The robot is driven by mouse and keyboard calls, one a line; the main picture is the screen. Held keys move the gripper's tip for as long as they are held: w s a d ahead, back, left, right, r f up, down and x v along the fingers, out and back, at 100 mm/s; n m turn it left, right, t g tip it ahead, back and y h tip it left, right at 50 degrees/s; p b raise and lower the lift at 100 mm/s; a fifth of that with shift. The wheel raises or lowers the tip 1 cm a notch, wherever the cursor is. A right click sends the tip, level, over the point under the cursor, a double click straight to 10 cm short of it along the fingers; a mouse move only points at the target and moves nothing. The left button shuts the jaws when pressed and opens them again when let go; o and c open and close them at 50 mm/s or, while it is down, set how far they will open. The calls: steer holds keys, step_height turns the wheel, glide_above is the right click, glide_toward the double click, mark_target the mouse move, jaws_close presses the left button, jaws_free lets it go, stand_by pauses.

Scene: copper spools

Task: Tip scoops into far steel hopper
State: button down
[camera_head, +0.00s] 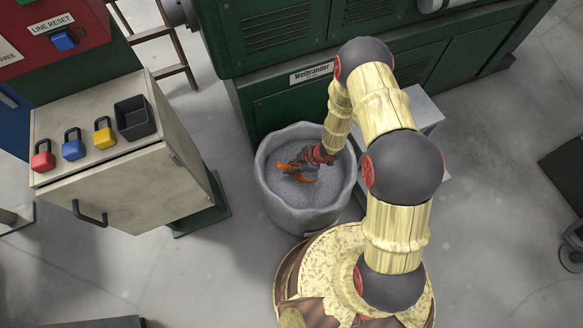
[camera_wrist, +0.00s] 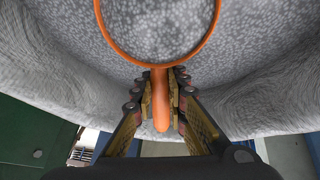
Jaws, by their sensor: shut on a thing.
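My gripper (camera_head: 309,164) is over the mouth of a round grey tub (camera_head: 268,190) filled with pale grey granules (camera_head: 288,195). It is shut on an orange scoop (camera_head: 306,179). In the wrist view my gripper (camera_wrist: 161,92) has its two fingers on either side of the scoop's handle (camera_wrist: 160,112). The scoop's round orange rim (camera_wrist: 160,64) points away from the fingers, with speckled grey granules showing inside it. I cannot tell whether these granules lie in the scoop or in the tub below. No steel hopper can be made out for certain.
A green machine labelled Weigrandor (camera_head: 312,73) stands behind the tub. A pale box (camera_head: 426,108) is partly hidden behind my arm. At left, a beige cabinet (camera_head: 130,190) carries red, blue and yellow padlocks and a dark tray (camera_head: 135,118). Floor is clear between cabinet and tub.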

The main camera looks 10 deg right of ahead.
steer(key=r, duration=0.1)
steer(key=r+p, duration=0.1)
steer(key=shift+a+r, duration=0.2)
steer(key=shift+r, duration=0.15)
steer(key=shift+h, duration=0.9)
steer(key=shift+a+r+p, duration=0.25)
steer(key=shift+r+p, duration=0.55)
steer(key=shift+r, duration=0.45)
steer(key=shift+a+r+p, duration=0.3)
steer(key=shift+r+p, duration=0.5)
steer(key=shift+r, duration=0.45)
steer(key=shift+a+r+p, duration=0.25)
steer(key=shift+r+p, duration=0.55)
steer(key=shift+r, duration=0.45)
steer(key=shift+w+a+r+h+p, duration=0.1)
steer(key=shift+a+r+h+p, duration=0.1)
steer(key=shift+r+p, duration=0.15)
steer(key=shift+a+r+h+p, duration=0.15)
steer(key=shift+r+h+p, duration=0.05)
steer(key=shift+r, duration=0.2)
steer(key=shift+a+r+h+p, duration=0.2)
steer(key=shift+r+h+p, duration=0.25)
steer(key=shift+r+h, duration=0.15)
steer(key=shift+a+r+h+p, duration=0.2)
steer(key=shift+r+h+p, duration=0.3)
steer(key=shift+r, duration=0.15)
steer(key=shift+r+g+h+p, duration=0.3)
steer(key=shift+r+h+p, duration=0.4)
steer(key=shift+r, duration=0.3)
